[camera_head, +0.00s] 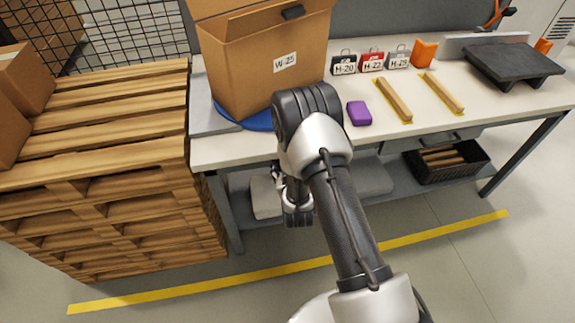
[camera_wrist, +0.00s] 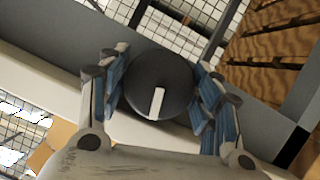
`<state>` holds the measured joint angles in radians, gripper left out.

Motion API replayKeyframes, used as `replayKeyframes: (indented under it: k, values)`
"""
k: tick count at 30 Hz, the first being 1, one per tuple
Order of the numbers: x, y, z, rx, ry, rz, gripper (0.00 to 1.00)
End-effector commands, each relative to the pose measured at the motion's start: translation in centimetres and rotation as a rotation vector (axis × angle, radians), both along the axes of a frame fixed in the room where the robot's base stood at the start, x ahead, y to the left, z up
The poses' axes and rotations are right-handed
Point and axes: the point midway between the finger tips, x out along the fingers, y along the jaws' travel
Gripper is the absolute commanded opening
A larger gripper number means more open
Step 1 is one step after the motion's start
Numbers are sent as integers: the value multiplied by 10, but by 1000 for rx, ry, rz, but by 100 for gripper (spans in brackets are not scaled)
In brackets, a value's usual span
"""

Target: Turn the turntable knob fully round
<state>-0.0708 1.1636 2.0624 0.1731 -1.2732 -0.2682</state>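The turntable knob (camera_wrist: 158,75) is a dark round disc with a white pointer bar, seen face-on in the wrist view. The pointer runs toward the lower edge of the picture, leaning slightly left. My gripper (camera_wrist: 160,85) has its two blue-padded fingers on either side of the knob. Any gap between pads and knob is too small to judge, so I cannot tell whether they press on it. In the head view my arm reaches down in front of the bench, and the fingers and knob are hidden. The blue turntable (camera_head: 229,121) shows under a carton (camera_head: 263,75) labelled W-25.
The workbench (camera_head: 235,150) has a lower shelf (camera_head: 365,180) beneath its top. A purple block (camera_head: 359,113), two wooden strips (camera_head: 394,99) and small labelled cases (camera_head: 371,62) lie on top. A wooden pallet stack (camera_head: 120,200) stands close at left. Floor in front is clear.

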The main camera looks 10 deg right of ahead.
Motion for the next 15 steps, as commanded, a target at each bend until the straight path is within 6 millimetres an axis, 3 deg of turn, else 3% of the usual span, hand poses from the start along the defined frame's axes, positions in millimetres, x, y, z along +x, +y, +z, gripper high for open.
replayKeyframes:
  k: [6, 15]
  values:
    - [0, 0, 0, 1, -1, 0, 75]
    - [0, 0, 1, 1, -2, 0, 75]
